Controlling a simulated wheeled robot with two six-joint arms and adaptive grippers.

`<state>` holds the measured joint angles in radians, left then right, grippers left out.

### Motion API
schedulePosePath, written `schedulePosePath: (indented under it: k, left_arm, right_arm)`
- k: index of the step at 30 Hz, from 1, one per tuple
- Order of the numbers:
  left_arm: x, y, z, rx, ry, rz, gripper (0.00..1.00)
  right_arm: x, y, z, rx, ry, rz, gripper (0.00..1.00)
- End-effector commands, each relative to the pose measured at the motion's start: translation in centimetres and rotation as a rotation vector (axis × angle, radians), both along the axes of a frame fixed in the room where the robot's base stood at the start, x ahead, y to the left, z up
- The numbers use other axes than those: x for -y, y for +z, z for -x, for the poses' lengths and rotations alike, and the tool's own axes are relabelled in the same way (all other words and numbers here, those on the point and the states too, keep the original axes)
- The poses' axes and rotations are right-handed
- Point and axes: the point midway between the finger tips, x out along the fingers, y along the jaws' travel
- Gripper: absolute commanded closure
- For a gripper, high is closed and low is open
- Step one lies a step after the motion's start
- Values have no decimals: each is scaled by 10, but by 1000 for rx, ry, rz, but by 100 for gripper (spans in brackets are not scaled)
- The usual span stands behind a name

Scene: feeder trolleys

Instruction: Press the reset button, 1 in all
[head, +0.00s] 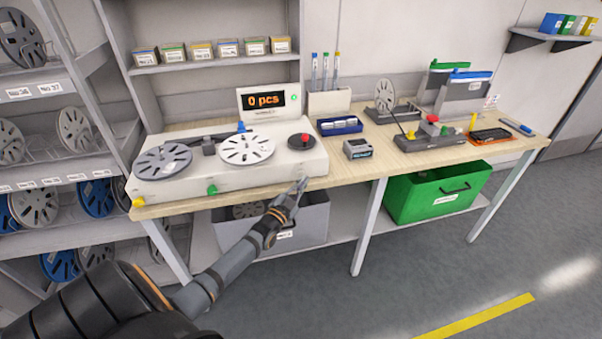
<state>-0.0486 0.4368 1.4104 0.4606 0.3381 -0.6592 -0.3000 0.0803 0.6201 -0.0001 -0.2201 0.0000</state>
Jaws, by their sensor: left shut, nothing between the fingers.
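A white reel counter (230,180) stands on the left of the workbench, with two reels on top. Its display (264,100) reads "0 pcs". On its front face are a green button (212,189) and a yellow button (138,202). A small red knob (304,138) sits on a dark disc at its right end. I cannot read a reset label on any of them. My left gripper (301,183) is shut and empty, at the counter's lower right front corner, right of the green button. I cannot tell whether it touches the counter. My right gripper is out of view.
The wooden workbench (345,183) also bears a blue tray (340,126), a small grey device (357,149) and a dark fixture at right. A grey bin (312,222) and a green crate (410,204) stand below. Reel racks stand at left. The floor in front is clear.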

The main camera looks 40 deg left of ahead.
Motion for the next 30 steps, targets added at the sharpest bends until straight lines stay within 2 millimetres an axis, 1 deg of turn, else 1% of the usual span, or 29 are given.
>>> schedulePosePath:
  k: [1, 3, 12, 16, 30]
  left_arm:
    - [4, 5, 3, -2, 0, 3, 100]
    - [10, 5, 8, -1, 0, 1, 100]
    - [31, 3, 26, -1, 0, 1, 100]
    - [34, 2, 29, 0, 0, 0, 100]
    - [34, 1, 29, 0, 0, 0, 100]
  right_arm:
    - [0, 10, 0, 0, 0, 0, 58]
    - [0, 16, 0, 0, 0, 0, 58]
    - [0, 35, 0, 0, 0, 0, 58]
    - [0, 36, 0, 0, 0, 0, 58]
    - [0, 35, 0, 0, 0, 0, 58]
